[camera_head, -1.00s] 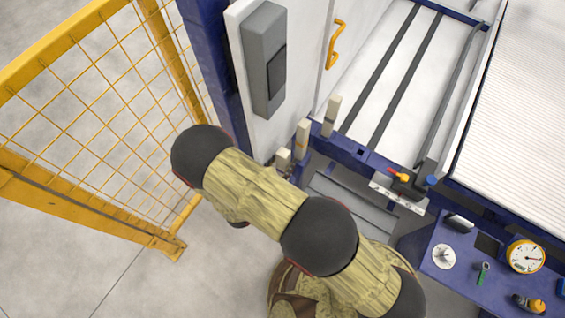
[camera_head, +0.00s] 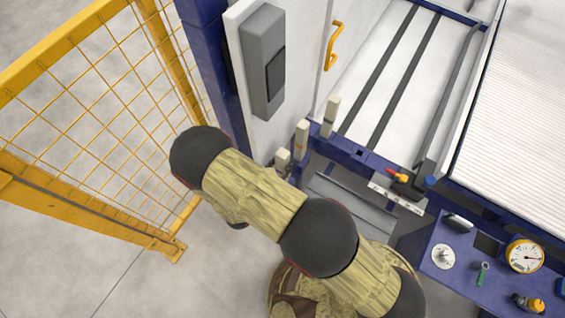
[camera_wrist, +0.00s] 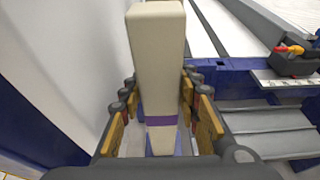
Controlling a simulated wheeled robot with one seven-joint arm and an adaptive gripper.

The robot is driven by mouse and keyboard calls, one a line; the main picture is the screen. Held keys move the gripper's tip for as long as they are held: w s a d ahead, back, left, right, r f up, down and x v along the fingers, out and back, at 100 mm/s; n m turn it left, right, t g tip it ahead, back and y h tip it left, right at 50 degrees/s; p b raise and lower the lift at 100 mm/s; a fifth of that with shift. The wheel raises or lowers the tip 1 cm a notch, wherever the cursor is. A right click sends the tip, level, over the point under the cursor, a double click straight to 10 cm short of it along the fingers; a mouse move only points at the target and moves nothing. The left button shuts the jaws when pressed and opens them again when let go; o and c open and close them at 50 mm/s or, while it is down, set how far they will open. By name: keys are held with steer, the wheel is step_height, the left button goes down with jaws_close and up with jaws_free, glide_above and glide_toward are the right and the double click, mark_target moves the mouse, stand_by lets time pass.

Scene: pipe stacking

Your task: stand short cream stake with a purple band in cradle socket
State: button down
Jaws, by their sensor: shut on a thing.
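The short cream stake (camera_wrist: 157,60) with a purple band (camera_wrist: 161,120) fills the middle of the wrist view. My gripper (camera_wrist: 160,100) is shut on it, with a finger pad on each side around the band. The stake looks roughly upright, its broad top towards the camera. Its lower end is partly hidden, and I cannot tell whether it touches a socket. In the head view my arm hides the gripper. A blue rail (camera_head: 345,147) carries cream posts (camera_head: 331,117), (camera_head: 302,140). A shorter cream piece (camera_head: 283,160) shows by my arm; I cannot tell whether it is the held stake.
A white panel with a grey box (camera_head: 264,60) stands close behind. A yellow mesh fence (camera_head: 95,110) is on the left. A red-and-yellow valve (camera_head: 399,176) sits on the rail's right. A blue bench (camera_head: 462,275) with a gauge (camera_head: 525,257) is lower right.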

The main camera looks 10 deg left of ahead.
mark_target(283, 152)
steer(key=shift+r+p, duration=2.8)
steer(key=shift+r, duration=1.45)
